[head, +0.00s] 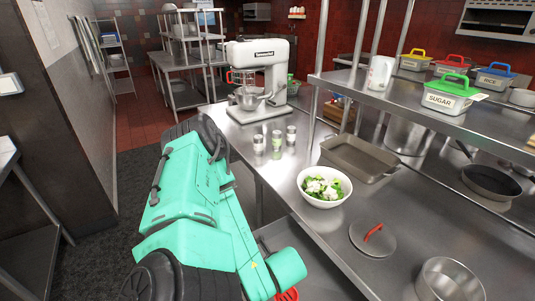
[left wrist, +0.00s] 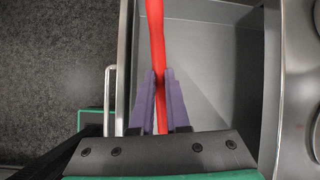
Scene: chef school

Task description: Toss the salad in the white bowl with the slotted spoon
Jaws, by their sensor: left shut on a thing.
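The white bowl (head: 324,203) stands upright on the steel counter, filled with green leaves and white pieces of salad (head: 323,187). My left gripper (left wrist: 160,90) is shut on a long red handle (left wrist: 156,35) in the left wrist view, above an open drawer (left wrist: 215,60). In the head view a red slotted piece, likely the slotted spoon (head: 288,295), shows at the bottom edge beside my green arm. My left fingers are hidden there. The spoon is apart from the bowl, which is higher and to the right. My right gripper is in neither view.
A baking pan (head: 358,172) is behind the bowl. A lid with a red handle (head: 372,238) and a steel pot (head: 448,281) are in front and right. Several shakers (head: 276,145) and a stand mixer (head: 262,75) stand farther back. A shelf (head: 400,98) overhangs the right side.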

